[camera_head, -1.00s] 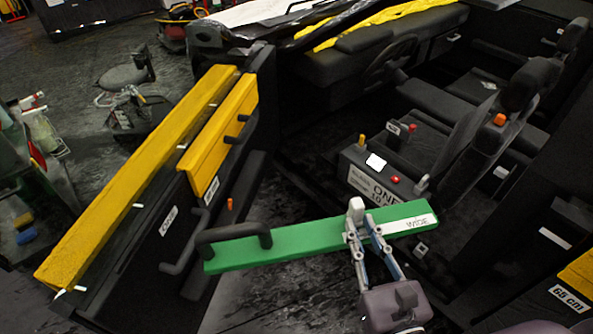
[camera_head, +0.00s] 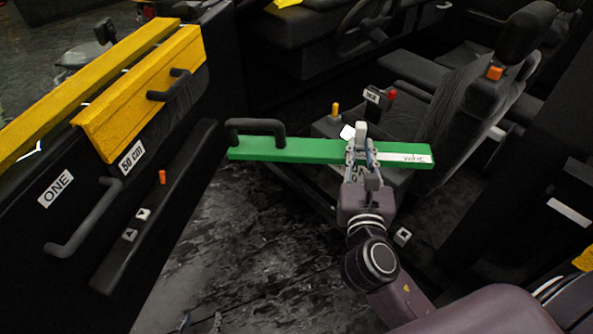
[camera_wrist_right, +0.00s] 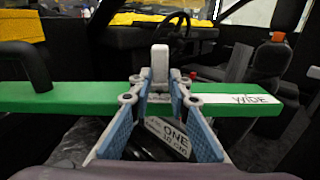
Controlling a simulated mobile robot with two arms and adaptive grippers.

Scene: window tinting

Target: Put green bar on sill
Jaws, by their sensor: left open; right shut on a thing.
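The green bar (camera_head: 300,150) has a black handle at its left end and a white "WIDE" label at its right end. It is held roughly level in front of the seat and also spans the right wrist view (camera_wrist_right: 82,97). My right gripper (camera_head: 361,152) is shut on the bar, right of its middle, by a pale grey peg. Only the fingertips of my left gripper (camera_head: 201,323) show at the bottom edge, apart and empty. I cannot tell which surface is the sill; the open door (camera_head: 85,215) at left carries yellow bars along its top.
A yellow bar (camera_head: 140,95) with a black handle and "50 cm" label lies against the door. A long yellow bar (camera_head: 90,85) runs behind it. Black seats (camera_head: 480,100) and a box with coloured knobs stand at right. Dark floor (camera_head: 235,255) is clear between.

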